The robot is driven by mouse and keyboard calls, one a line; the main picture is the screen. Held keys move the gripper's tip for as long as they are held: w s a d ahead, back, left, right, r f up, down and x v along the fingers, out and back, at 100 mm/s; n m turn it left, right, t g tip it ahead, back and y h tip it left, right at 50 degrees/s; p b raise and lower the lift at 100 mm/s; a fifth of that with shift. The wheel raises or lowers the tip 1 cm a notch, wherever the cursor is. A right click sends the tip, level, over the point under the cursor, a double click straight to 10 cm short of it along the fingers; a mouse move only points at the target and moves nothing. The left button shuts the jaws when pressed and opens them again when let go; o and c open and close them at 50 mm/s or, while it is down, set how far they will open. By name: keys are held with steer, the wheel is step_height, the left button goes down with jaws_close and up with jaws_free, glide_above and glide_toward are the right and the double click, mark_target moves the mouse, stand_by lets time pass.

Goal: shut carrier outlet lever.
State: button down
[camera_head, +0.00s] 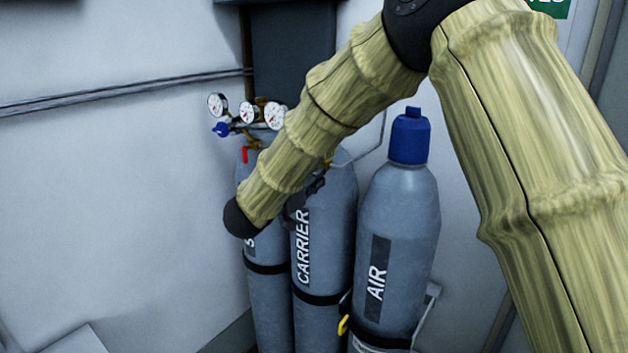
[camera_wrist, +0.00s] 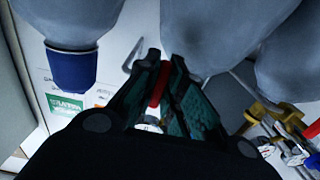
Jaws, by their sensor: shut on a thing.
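The grey cylinder marked CARRIER (camera_head: 325,240) stands in the middle of the row in the head view. Its top and outlet are mostly hidden behind my arm. In the wrist view, its rounded shoulder (camera_wrist: 205,35) is near my fingertips. A red lever (camera_wrist: 158,84) sits between the fingers of my gripper (camera_wrist: 163,82), which is shut on it. The lever's far end and its valve body are hard to make out. In the head view, only a dark part of my gripper shows beside the cylinder's shoulder.
The AIR cylinder (camera_head: 397,225) with a blue cap (camera_head: 410,137) stands to the right. Another cylinder (camera_head: 268,300) stands to the left, with a red lever (camera_head: 245,154) and gauges (camera_head: 248,112) above. A thin pipe (camera_head: 372,150) rises behind. The wall at left is clear apart from pipes.

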steer(key=c, duration=1.5)
jaws_free()
steer(key=shift+s, duration=0.1)
steer(key=v, duration=1.2)
